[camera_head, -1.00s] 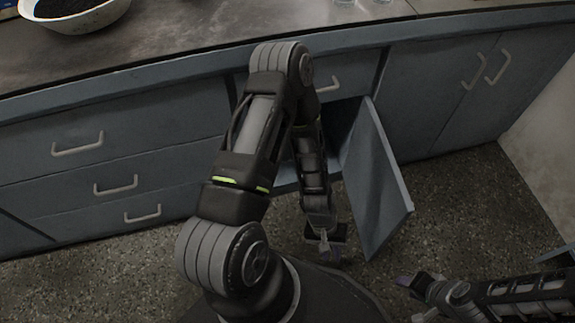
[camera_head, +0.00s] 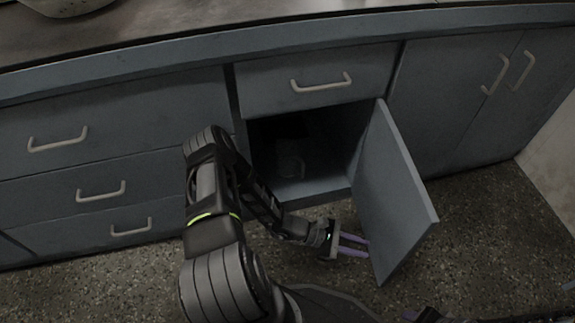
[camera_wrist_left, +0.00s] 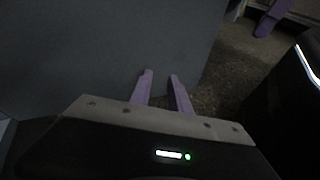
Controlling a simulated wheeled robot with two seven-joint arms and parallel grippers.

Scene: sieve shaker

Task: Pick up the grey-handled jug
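A faint, pale, see-through vessel (camera_head: 291,163) stands inside the dark open cabinet in the head view. It may be the jug, but it is too dim to make out a grey handle. My left gripper (camera_head: 354,245) is open and empty, its two purple fingers apart. It is low in front of the cabinet, beside the open door (camera_head: 392,200), to the right of and below the vessel. In the left wrist view the fingers (camera_wrist_left: 160,78) point at the door's blue-grey panel (camera_wrist_left: 100,50). My right gripper barely shows at the bottom edge of the head view.
The cabinet opening (camera_head: 320,185) lies between drawers on the left and closed doors on the right. The open door juts out over the speckled floor (camera_head: 480,220). A worktop (camera_head: 200,25) with a bowl (camera_head: 65,8) runs above.

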